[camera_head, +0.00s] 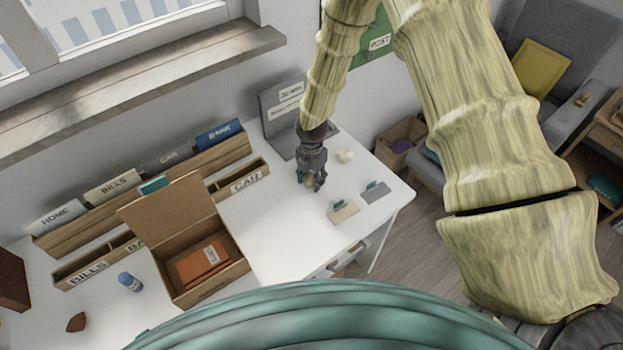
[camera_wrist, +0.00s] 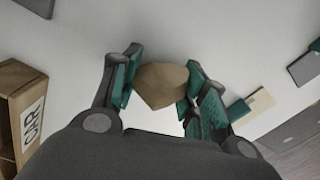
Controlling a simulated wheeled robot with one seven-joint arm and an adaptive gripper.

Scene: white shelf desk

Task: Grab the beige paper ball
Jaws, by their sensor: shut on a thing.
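The beige paper ball (camera_wrist: 162,84) is a crumpled tan lump between the two teal-padded fingers of my gripper (camera_wrist: 160,88) in the wrist view. Both fingers touch its sides, and the gripper is shut on it. In the head view my gripper (camera_head: 311,181) points down over the right part of the white desk, and a small bit of the ball (camera_head: 308,181) shows between its fingers. Whether the ball touches the desk is hard to tell.
A pale crumpled ball (camera_head: 344,155) lies right of my gripper. Two cards with teal clips, beige (camera_head: 343,212) and grey (camera_head: 374,193), lie near the desk's right edge. A dark grey stand (camera_head: 280,112) is behind. A wooden CAR organiser (camera_head: 240,184) and an open cardboard box (camera_head: 236,270) are left.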

